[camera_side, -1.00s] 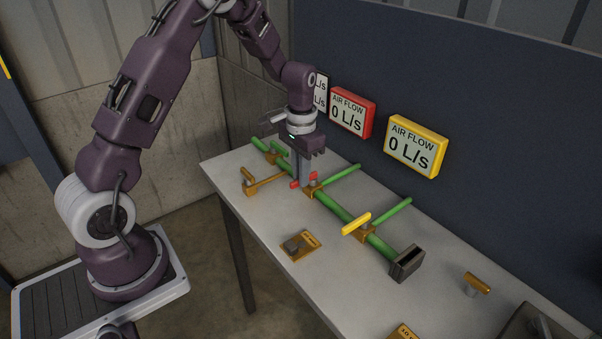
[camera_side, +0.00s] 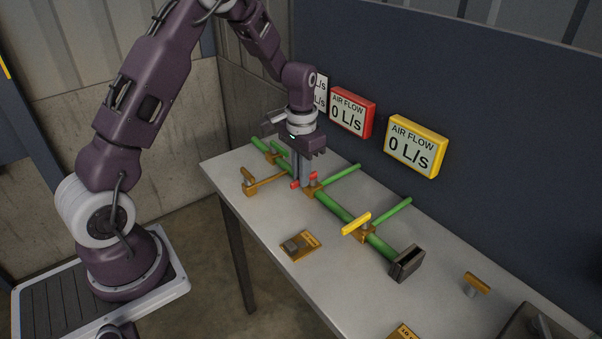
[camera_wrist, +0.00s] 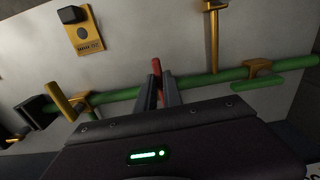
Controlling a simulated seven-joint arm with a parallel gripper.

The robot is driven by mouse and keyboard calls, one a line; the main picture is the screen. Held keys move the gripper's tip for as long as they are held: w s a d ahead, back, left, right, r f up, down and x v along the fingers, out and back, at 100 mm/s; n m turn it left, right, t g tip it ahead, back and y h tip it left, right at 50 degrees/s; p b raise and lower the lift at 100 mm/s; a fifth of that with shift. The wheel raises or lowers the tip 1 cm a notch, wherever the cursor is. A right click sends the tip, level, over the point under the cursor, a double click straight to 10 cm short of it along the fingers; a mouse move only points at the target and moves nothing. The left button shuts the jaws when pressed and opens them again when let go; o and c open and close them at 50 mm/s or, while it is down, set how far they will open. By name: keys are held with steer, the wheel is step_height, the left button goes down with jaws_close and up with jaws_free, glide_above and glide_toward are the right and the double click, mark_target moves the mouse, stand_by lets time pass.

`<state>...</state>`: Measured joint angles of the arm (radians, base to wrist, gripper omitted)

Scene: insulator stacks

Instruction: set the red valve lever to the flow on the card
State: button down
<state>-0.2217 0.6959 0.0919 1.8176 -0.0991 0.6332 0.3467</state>
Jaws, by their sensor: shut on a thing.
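The red valve lever (camera_side: 297,184) sits on an orange valve body (camera_side: 311,192) on the green pipe (camera_side: 333,208). My gripper (camera_side: 302,184) points down and is shut on the red lever, with its fingers on either side of it. In the wrist view the red lever (camera_wrist: 156,67) shows between the two fingertips (camera_wrist: 158,88). The red-framed display (camera_side: 352,112) on the back panel reads AIR FLOW 0 L/s.
A yellow lever (camera_side: 357,224) stands on the same pipe to the right. The yellow-framed display (camera_side: 416,146) reads 0 L/s. A dark box (camera_side: 407,263) ends the pipe. An orange T-handle (camera_side: 477,283) stands at right. The table front (camera_side: 270,215) is mostly clear.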

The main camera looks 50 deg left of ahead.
steer(key=n, duration=0.1)
steer(key=d+n, duration=0.1)
steer(key=n, duration=0.1)
steer(key=shift+w+d+n, duration=0.1)
steer(key=shift+w+n, duration=0.05)
steer(key=shift+n, duration=0.15)
steer(key=n, duration=0.2)
steer(key=d+n, duration=0.1)
steer(key=shift+w+r+n, duration=0.1)
steer(key=shift+w+n, duration=0.2)
steer(key=n, duration=0.2)
steer(key=w+d+n, duration=0.1)
steer(key=n, duration=0.1)
steer(key=shift+w+d+n, duration=0.15)
steer(key=shift+w+n, duration=0.2)
steer(key=shift+n, duration=0.85)
steer(key=c, duration=1.5)
jaws_free()
step_height(320, 180, up, 7)
